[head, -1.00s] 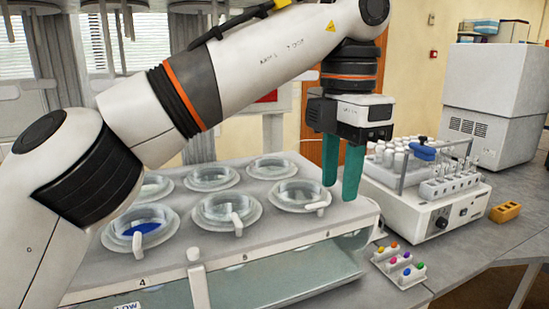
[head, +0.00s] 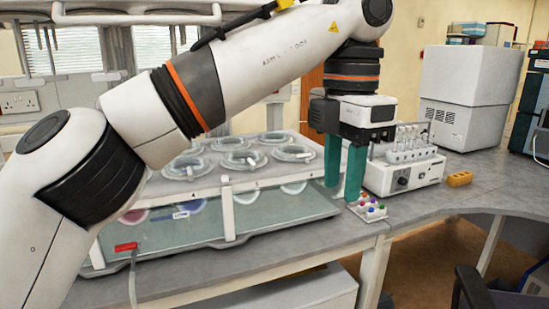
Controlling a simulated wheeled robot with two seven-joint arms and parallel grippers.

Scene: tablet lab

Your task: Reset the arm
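My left arm (head: 180,95) comes in from the left and reaches across the picture, bent at the elbow, with its wrist pointing down. My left gripper (head: 344,190) has two green fingers pointing down with a gap between them. It is open, and I see nothing held in it. It shows in front of the right end of the dissolution bath (head: 275,205); I cannot tell the exact distance to the bench. My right arm and gripper are not in view.
The bath has several lidded vessels on top and stands on the grey bench (head: 440,195). A dark chair (head: 490,290) stands lower right.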

